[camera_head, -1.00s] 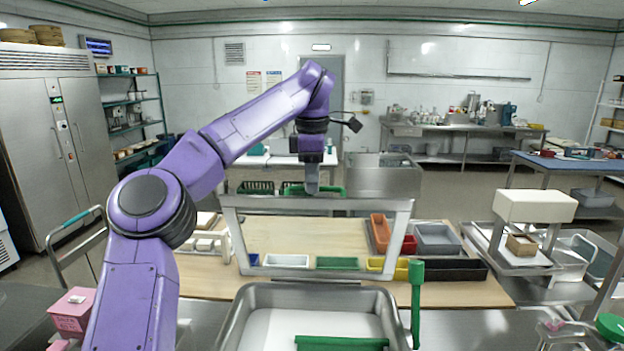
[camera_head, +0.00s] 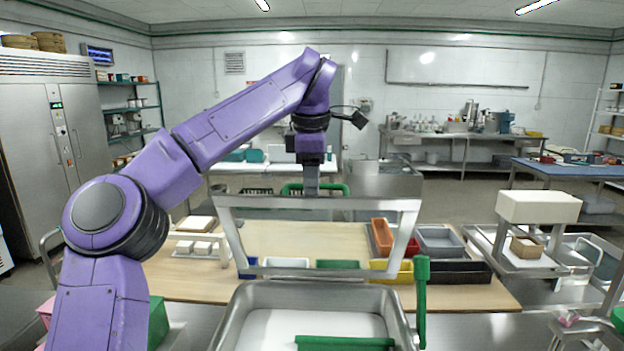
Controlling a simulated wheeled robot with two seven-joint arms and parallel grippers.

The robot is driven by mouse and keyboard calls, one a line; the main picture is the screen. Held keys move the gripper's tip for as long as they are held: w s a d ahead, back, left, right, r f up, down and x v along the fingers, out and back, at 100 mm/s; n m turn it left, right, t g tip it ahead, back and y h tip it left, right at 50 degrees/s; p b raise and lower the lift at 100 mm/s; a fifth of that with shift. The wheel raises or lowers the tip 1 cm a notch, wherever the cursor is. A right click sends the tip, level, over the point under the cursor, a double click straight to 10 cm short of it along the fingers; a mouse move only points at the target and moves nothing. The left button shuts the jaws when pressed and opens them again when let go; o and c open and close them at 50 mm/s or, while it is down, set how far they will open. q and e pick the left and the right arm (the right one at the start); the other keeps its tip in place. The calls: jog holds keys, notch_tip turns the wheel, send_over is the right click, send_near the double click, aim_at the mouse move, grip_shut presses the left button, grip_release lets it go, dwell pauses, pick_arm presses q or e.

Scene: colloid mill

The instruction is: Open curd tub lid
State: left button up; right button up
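The steel curd tub (camera_head: 228,318) is at the bottom centre, with a white surface inside. Its steel-framed lid (camera_head: 403,238) stands raised at the back of the tub; its middle is see-through or open. A green handle (camera_head: 338,189) is at the lid's top edge. My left gripper (camera_head: 311,190) points down at the middle of that edge, over the handle. Its fingers are seen edge-on and overlap the handle, so I cannot tell whether they grip it. My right gripper is not in view.
A wooden table (camera_head: 462,293) behind the tub holds coloured bins, including an orange bin (camera_head: 381,237) and a grey bin (camera_head: 440,240). A green upright post (camera_head: 421,300) stands at the tub's right side. A white-topped stand (camera_head: 538,206) is at the right.

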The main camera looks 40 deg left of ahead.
pick_arm(q)
jog(key=p+v, duration=0.3)
jog(key=v, duration=0.7)
jog(key=shift+r+p, duration=0.3)
jog(key=shift+p, duration=0.05)
